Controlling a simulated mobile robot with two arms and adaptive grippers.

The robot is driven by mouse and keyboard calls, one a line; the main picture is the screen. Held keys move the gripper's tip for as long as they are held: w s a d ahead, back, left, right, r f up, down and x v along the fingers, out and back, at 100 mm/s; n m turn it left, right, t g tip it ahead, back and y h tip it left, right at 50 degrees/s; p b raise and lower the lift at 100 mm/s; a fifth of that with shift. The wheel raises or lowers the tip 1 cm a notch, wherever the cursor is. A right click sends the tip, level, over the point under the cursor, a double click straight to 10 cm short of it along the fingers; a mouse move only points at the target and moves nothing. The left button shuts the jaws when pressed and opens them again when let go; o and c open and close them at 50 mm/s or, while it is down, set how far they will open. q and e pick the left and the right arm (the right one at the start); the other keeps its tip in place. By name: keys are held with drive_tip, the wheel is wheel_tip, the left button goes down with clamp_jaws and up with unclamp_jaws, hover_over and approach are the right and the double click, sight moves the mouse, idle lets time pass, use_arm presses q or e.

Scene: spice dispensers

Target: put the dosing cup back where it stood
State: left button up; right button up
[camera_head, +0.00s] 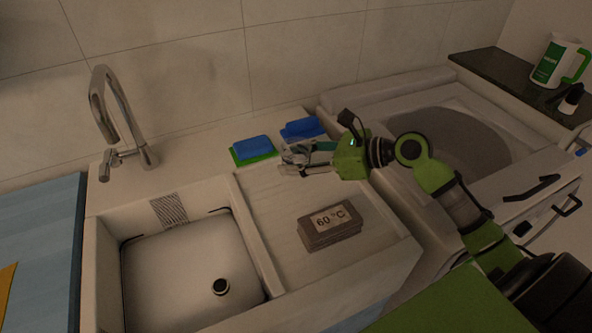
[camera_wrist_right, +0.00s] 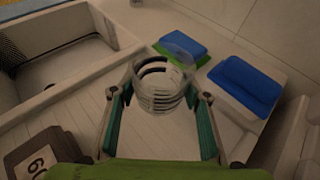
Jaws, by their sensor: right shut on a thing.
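The dosing cup (camera_wrist_right: 160,84) is clear, with dark ring markings. My right gripper (camera_wrist_right: 158,98) has its fingers on either side of the cup and is shut on it. In the head view the right gripper (camera_head: 290,160) is over the back part of the drainboard, just in front of the sponges; the cup is hard to make out there. I cannot tell whether the cup touches the surface. My left gripper is in neither view.
A blue and green sponge (camera_head: 253,149) and a second blue one (camera_head: 302,128) lie behind the gripper. A block marked "60 °C" (camera_head: 331,225) sits on the drainboard (camera_head: 265,210). The sink (camera_head: 190,270) and tap (camera_head: 120,120) are left; a white-green jug (camera_head: 553,62) is far right.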

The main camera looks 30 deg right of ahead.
sight(296, 179)
drive_tip(key=shift+w+d+f, duration=0.15)
drive_tip(key=shift+w+f, duration=0.35)
drive_tip(key=shift+f, duration=1.65)
drive_tip(key=o, duration=1.2)
drive_tip(key=shift+f, duration=0.15)
drive_tip(key=v, duration=1.2)
